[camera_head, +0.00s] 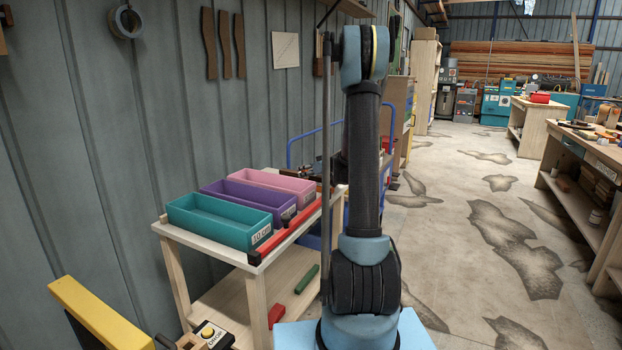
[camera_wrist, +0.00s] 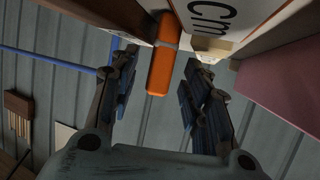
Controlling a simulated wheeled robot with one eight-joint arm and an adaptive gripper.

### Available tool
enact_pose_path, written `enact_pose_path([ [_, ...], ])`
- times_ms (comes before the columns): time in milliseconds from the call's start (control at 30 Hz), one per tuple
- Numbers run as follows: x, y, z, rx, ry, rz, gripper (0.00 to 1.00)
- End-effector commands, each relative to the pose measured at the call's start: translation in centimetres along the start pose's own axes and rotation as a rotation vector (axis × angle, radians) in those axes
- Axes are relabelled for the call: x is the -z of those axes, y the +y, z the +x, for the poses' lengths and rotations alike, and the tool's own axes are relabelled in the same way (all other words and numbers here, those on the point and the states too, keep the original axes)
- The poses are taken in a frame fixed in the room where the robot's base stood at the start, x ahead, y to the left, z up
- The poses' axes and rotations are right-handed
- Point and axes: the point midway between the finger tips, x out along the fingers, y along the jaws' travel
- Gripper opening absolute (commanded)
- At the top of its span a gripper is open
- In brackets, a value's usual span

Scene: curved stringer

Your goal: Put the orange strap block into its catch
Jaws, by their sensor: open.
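The orange strap block (camera_wrist: 163,65) shows in the wrist view as an upright, rounded bar with a pale band across it, next to a wooden edge. My gripper (camera_wrist: 161,78) is open, with one dark finger on each side of the block's lower end. Gaps show between the block and both fingers, so I see no grip on it. In the head view my own arm stands in front, and neither the gripper nor the block can be made out. I cannot identify the catch in either view.
A white label with large letters (camera_wrist: 215,18) and a pink surface (camera_wrist: 285,85) are close by in the wrist view. A wooden cart holds teal (camera_head: 222,229), purple (camera_head: 255,196) and pink (camera_head: 275,183) trays, with a red bar (camera_head: 290,236) along its edge.

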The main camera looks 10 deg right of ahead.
Motion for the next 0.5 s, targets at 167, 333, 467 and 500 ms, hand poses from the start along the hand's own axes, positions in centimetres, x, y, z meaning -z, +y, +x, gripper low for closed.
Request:
enact_pose_path([
  [167, -0.02, 0.03, 0.72, 0.0, 0.0, 0.0, 0.43],
  [333, -0.03, 0.04, 0.68, -0.001, 0.0, 0.0, 0.34],
  [467, -0.04, 0.08, 0.66, -0.001, 0.0, 0.0, 0.05],
  [500, -0.04, 0.09, 0.65, -0.001, 0.0, 0.0, 0.0],
])
